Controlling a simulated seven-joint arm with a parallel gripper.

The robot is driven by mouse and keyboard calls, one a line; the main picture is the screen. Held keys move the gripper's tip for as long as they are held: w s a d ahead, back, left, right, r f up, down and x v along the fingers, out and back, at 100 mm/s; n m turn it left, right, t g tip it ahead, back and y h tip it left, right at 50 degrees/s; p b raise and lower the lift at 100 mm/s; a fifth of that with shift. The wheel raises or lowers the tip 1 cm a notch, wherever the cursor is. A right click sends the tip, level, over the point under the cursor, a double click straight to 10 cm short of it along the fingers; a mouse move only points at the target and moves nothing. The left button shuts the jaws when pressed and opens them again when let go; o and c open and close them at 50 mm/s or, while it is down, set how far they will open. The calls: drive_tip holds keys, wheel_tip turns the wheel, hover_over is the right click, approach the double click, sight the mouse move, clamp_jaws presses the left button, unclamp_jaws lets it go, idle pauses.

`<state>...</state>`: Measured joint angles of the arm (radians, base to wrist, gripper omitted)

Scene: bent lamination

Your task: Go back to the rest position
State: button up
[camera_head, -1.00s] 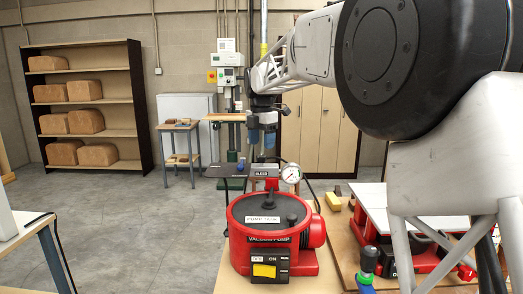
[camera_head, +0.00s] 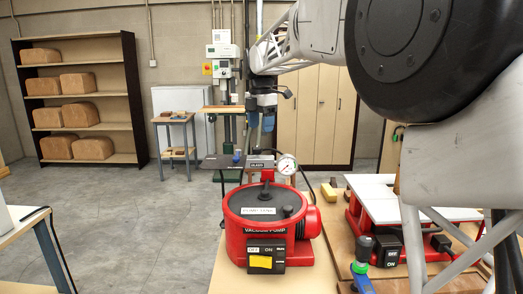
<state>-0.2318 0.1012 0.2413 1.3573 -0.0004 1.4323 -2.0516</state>
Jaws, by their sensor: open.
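My gripper (camera_head: 261,140) is open and points down, at the end of my arm near the top middle of the head view. It appears empty. In the picture it is above the red vacuum pump (camera_head: 237,247), near the dark bar and the round pressure gauge (camera_head: 286,165) on top of it. I cannot tell its exact distance from the bar. The pump stands on a wooden table with its yellow switch facing me.
A red machine with a white top (camera_head: 390,199) stands on the right of the wooden table (camera_head: 231,283). A blue-and-green tool (camera_head: 361,269) is at the front. A shelf of tan blocks (camera_head: 133,105) and a small side table (camera_head: 174,120) stand further back. The floor between is clear.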

drive_tip(key=s+d+f+m, duration=0.2)
drive_tip(key=s+d+m, duration=0.2)
drive_tip(key=s, duration=0.4)
drive_tip(key=s+d+f+m+t, duration=0.1)
drive_tip(key=s+d+m, duration=0.3)
drive_tip(key=s, duration=0.3)
drive_tip(key=s+d+f+m, duration=0.2)
drive_tip(key=s+d+m, duration=0.2)
drive_tip(key=s, duration=0.4)
drive_tip(key=s+d+f+m, duration=0.2)
drive_tip(key=s+f+m, duration=0.2)
drive_tip(key=s, duration=0.5)
drive_tip(key=s+d+f+m+t, duration=0.1)
drive_tip(key=s+d+f+m, duration=0.2)
drive_tip(key=s+f+m, duration=0.2)
drive_tip(key=s+d+f+m, duration=0.2)
drive_tip(key=s+f+m, duration=0.3)
drive_tip(key=s, duration=0.8)
wheel_tip(320, 180, down, 2)
drive_tip(key=shift+s+d+f, duration=0.15)
drive_tip(key=shift+s+f, duration=0.05)
